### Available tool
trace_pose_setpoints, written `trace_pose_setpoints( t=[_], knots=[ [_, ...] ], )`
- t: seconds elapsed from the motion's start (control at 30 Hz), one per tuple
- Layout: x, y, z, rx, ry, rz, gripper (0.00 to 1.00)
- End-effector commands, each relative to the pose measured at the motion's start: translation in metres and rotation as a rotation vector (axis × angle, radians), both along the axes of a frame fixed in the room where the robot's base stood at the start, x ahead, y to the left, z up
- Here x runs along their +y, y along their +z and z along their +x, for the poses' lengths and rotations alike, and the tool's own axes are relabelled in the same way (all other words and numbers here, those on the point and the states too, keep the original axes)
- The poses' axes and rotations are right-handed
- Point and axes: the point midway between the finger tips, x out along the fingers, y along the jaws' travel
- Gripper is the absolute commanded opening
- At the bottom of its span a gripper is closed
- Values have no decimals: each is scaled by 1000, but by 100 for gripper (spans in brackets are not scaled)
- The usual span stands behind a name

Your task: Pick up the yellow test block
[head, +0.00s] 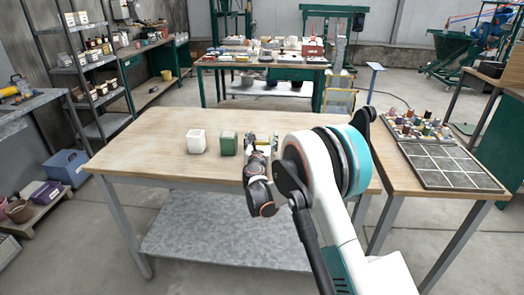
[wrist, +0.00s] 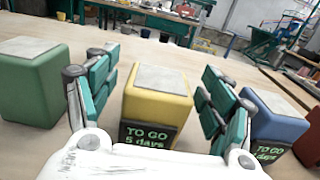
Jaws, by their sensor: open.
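The yellow test block (wrist: 158,105) stands upright on the table in the middle of the wrist view, with a pale top and a dark label reading "TO GO 5 days". My gripper (wrist: 155,78) is open, with one teal-padded finger to the left of the block and one to the right. A gap shows on the left; on the right the finger is close to the block, and I cannot tell whether it touches. In the head view my gripper (head: 262,146) is over the table, and my arm and fingers mostly hide the yellow block.
A green block (wrist: 33,82) stands just left of my gripper and a blue block (wrist: 277,125) just right. A white block (head: 196,142) stands left of the green one. The wooden table (head: 140,150) is clear further left. A gridded dark tray (head: 450,166) lies on the right-hand table.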

Motion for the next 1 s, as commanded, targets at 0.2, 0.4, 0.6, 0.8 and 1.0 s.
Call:
trace_pose_setpoints(
  t=[0.2,0.4,0.6,0.8,1.0],
  knots=[
    [0,1,6,0,1,0,75],
    [0,1,6,0,0,0,52],
    [0,1,6,0,0,0,9],
    [0,1,6,0,0,0,9],
    [0,8,6,0,0,0,9]
  ],
)
